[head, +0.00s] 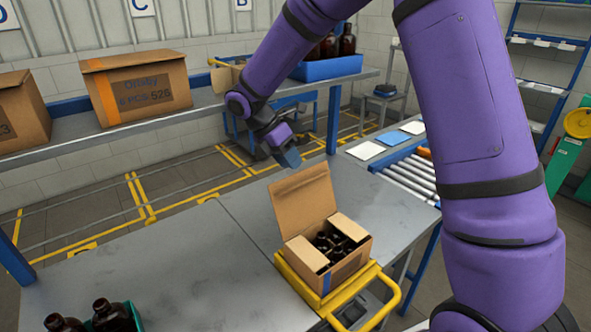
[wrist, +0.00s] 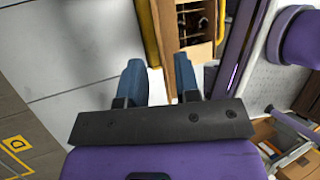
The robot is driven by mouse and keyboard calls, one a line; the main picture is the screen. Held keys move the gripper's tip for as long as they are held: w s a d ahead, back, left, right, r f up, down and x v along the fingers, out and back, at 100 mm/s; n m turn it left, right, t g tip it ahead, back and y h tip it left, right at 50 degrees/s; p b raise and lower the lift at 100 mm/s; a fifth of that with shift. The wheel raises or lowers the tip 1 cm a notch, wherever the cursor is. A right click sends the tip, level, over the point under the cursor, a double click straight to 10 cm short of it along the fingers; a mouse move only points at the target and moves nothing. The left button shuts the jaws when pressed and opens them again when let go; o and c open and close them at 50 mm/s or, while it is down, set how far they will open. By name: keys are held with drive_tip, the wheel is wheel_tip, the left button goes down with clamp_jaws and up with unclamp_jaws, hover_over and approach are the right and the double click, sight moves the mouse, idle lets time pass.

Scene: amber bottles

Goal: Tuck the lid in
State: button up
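The cardboard box (head: 333,262) stands open on a yellow-framed stand at the table's front edge. Its lid (head: 303,203) stands up from the far side, leaning slightly back.
The grey table (head: 150,255) is clear left of the box, except for amber bottles (head: 110,315) in a green holder at the front left. A shelf with closed cartons (head: 135,85) and a blue crate (head: 335,67) stands behind. A roller conveyor (head: 408,175) is at right.

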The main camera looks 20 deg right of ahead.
drive_tip(key=shift+x, duration=1.7)
clamp_jaws()
